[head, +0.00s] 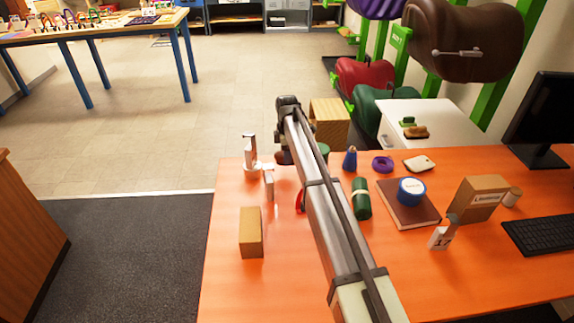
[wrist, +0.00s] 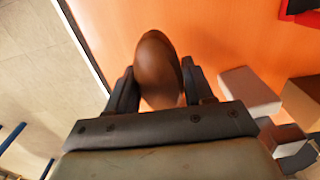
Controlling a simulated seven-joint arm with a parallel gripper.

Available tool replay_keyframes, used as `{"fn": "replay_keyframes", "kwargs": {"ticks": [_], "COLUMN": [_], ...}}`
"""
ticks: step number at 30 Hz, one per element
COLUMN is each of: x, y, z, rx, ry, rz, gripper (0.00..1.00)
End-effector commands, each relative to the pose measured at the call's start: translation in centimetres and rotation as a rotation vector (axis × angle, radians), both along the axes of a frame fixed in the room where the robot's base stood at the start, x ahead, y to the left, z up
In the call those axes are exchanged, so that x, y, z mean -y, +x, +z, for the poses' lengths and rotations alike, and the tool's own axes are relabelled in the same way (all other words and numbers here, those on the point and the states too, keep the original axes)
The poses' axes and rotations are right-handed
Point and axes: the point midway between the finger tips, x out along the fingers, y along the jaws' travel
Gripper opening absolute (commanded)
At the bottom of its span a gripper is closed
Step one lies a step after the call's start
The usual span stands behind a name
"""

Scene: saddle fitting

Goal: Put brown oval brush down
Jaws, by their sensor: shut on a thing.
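The brown oval brush (wrist: 157,62) is between the two dark fingers of my gripper (wrist: 159,82) in the wrist view, its smooth rounded back toward the camera. My gripper is shut on it. In the head view my gripper (head: 284,150) is at the far edge of the orange table (head: 230,215), with a small brown part of the brush (head: 283,157) below it. The wrist view shows orange table surface around the brush. I cannot tell whether the brush touches the table.
A cardboard block (head: 251,232), green roll (head: 361,198), blue cone (head: 350,159), purple ring (head: 382,163) and brown book (head: 425,214) are on the table. The table's front left is clear.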

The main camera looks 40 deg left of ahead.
Motion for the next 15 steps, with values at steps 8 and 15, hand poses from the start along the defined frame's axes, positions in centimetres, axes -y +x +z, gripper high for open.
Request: {"fn": "replay_keyframes", "kwargs": {"ticks": [8,15], "x": [0.0,0.0], "y": [0.0,0.0], "z": [-2.3,-4.6], "rx": [0.000,0.001], "ry": [0.000,0.001], "rz": [0.000,0.000], "gripper": [0.20,0.20]}}
